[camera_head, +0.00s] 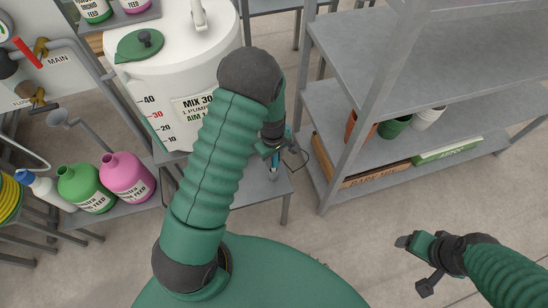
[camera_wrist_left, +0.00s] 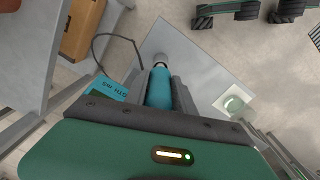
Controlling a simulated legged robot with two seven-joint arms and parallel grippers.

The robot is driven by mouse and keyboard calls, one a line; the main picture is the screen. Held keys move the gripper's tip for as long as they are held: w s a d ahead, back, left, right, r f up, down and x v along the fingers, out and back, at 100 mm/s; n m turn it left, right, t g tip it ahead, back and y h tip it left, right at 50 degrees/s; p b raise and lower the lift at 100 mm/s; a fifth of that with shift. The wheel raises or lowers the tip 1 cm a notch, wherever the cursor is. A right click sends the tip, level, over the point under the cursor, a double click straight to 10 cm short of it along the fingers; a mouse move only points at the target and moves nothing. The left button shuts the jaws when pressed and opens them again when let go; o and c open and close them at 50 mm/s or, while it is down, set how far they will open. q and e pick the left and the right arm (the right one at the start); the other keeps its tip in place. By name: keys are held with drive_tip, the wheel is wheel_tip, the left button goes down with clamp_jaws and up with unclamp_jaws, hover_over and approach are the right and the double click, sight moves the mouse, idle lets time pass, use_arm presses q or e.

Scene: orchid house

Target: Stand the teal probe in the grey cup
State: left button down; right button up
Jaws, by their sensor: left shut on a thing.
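The teal probe (camera_wrist_left: 158,92) is held between the jaws of my left gripper (camera_head: 270,148), with its pale grey end pointing away from the jaws. In the head view a short piece of the probe shows below the jaws, over the grey bench. A thin dark cable loops beside it, and a teal tag (camera_wrist_left: 106,88) lies next to the jaws in the wrist view. I cannot make out the grey cup for certain; my left arm hides part of the bench. My right gripper (camera_head: 418,262) is apart from all this, open and empty above the floor.
A white mixing tank (camera_head: 140,85) stands on the bench behind my left arm. A green bottle (camera_head: 85,188) and a pink bottle (camera_head: 127,180) are at left. A grey shelf rack (camera_head: 345,165) with pots and boxes stands right of the gripper. A white square with a pale green disc (camera_wrist_left: 234,102) lies on the bench.

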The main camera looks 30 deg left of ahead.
use_arm(q)
drive_tip(key=shift+a+f+b, duration=0.15)
drive_tip(key=shift+f+b, duration=0.55)
drive_tip(key=shift+f, duration=0.8)
drive_tip(key=c, duration=1)
unclamp_jaws()
drive_tip(key=shift+o, duration=0.5)
drive_tip(key=o, duration=0.4)
wheel_tip(320, 180, up, 8)
drive_tip(key=p, duration=0.7)
drive_tip(key=shift+r+p, duration=0.15)
drive_tip(key=shift+p, duration=0.15)
